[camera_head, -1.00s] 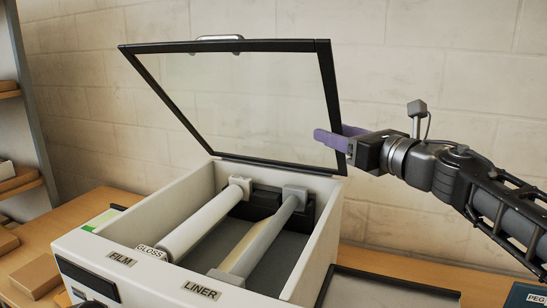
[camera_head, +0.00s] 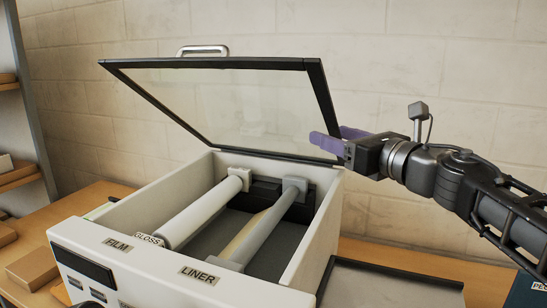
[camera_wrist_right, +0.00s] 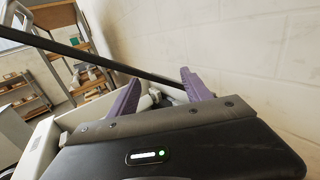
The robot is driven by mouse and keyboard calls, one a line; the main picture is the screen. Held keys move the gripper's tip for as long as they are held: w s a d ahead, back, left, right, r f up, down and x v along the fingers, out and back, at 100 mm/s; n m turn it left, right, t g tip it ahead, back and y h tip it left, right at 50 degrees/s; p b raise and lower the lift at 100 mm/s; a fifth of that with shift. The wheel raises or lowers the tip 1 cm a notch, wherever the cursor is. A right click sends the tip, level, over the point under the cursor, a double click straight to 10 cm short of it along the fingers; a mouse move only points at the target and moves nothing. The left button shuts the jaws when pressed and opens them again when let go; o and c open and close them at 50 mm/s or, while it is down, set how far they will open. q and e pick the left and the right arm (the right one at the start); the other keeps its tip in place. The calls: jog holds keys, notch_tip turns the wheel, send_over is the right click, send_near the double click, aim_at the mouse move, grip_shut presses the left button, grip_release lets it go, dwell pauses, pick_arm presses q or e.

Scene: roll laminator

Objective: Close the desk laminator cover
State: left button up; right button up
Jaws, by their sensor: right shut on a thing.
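The laminator cover (camera_head: 215,65), a clear panel in a black frame with a metal handle (camera_head: 203,49), stands partly open, tilted above the white laminator body (camera_head: 285,250). Its hinged edge is at the back of the body. My right gripper (camera_head: 333,139) has its purple fingers at the right side bar of the cover frame, low near the hinge, and is shut on it. In the right wrist view, the black frame bar (camera_wrist_right: 95,58) runs across by the two fingers (camera_wrist_right: 160,80). The exact contact is hard to see.
Inside the open body lie a white film roller (camera_head: 205,210) and a grey liner roller (camera_head: 265,225). The body stands on a wooden desk (camera_head: 385,255) before a brick wall. A dark-edged tray (camera_head: 385,285) is at right, shelves (camera_head: 20,175) at left.

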jog(key=shift+a+f, duration=0.15)
jog(key=shift+f, duration=0.05)
jog(key=shift+r+v, duration=0.15)
jog(key=shift+v, duration=1.2)
jog(key=shift+r+v, duration=0.15)
jog(key=shift+v, duration=1.2)
jog(key=v, duration=0.2)
jog(key=shift+s+d+f, duration=0.2)
jog(key=shift+d, duration=0.05)
